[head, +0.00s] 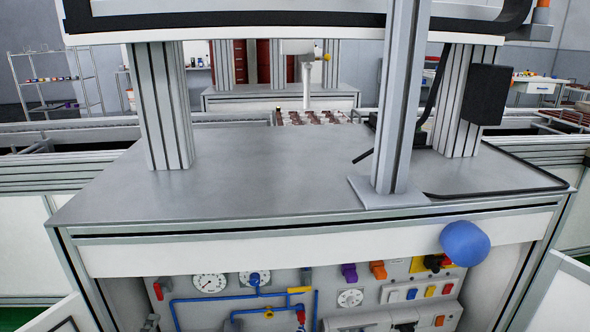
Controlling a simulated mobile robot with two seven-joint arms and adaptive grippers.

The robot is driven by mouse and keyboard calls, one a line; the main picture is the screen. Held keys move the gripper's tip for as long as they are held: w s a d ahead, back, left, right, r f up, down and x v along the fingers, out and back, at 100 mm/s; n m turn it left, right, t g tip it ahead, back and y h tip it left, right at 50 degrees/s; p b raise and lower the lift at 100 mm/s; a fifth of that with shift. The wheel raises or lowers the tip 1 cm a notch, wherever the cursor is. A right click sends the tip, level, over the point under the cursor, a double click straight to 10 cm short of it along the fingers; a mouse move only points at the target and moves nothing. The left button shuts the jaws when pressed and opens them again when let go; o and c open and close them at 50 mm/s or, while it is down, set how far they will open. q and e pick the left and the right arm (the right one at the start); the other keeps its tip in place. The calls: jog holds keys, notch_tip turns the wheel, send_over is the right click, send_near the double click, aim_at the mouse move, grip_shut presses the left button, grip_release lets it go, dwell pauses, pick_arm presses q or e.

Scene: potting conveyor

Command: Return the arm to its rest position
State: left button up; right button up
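Neither of my grippers shows in the head view, and no arm can be clearly made out. A smooth blue rounded shape (465,243) shows in front of the cabinet's front right edge. I cannot tell what it belongs to.
A grey metal worktop (260,175) with a bare surface fills the middle. Posts (398,110) carry a frame above it. Below is an open panel with gauges (209,283), blue pipes and switches (420,292). Conveyor rails (70,135) run behind; a shelf rack (55,80) stands far left.

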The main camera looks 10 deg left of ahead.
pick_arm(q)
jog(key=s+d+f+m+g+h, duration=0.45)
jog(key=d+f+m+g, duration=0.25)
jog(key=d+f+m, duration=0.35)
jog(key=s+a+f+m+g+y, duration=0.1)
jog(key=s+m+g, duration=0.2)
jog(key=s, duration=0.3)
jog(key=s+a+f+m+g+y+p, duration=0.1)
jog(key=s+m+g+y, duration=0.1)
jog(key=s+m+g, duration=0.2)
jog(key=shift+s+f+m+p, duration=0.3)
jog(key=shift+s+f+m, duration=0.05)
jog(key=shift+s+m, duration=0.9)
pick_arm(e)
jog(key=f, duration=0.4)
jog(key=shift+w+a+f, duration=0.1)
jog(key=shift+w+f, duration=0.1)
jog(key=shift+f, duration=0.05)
